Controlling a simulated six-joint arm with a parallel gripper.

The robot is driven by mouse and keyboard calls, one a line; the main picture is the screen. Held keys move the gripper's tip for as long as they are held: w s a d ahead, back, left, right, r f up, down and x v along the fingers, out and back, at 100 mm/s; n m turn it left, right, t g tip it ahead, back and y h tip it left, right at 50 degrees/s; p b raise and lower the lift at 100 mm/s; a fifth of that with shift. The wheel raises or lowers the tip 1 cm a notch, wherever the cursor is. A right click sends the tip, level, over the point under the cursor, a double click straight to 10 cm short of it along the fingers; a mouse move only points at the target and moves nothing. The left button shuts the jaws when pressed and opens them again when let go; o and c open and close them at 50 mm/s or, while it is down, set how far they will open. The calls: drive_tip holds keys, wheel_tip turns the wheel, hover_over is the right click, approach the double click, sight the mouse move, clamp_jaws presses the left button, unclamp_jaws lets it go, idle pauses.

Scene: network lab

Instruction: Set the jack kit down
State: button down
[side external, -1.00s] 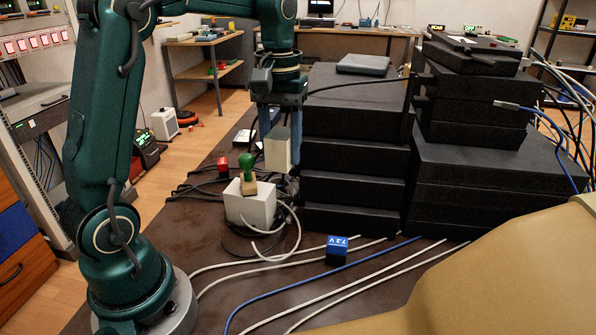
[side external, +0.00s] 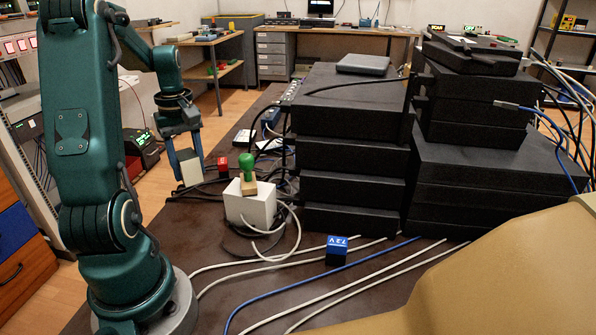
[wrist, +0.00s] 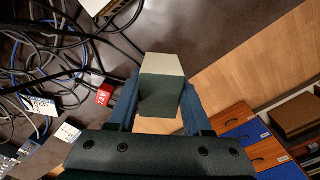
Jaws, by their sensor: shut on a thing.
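The jack kit appears to be the pale grey-white box (side external: 190,173) in my gripper (side external: 187,160). In the side view it hangs between the two blue fingers, over the left edge region of the dark table (side external: 190,225). In the wrist view the box (wrist: 161,85) sits between the fingertips of my gripper (wrist: 160,97), with brown tabletop behind its upper part and wooden floor to its right. My gripper is shut on it. I cannot tell the exact gap between the box and the table.
Bare tabletop lies left of the white box.

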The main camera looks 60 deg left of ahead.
sight(186, 154)
wheel_tip(186, 154, down, 7)
drive_tip(key=shift+f, duration=0.15)
drive_tip(key=shift+f, duration=0.1)
idle(0.3)
drive_tip(key=shift+c, duration=1.7)
unclamp_jaws()
wheel_tip(186, 154, up, 12)
drive_tip(key=shift+r, duration=0.15)
drive_tip(key=shift+d, duration=0.1)
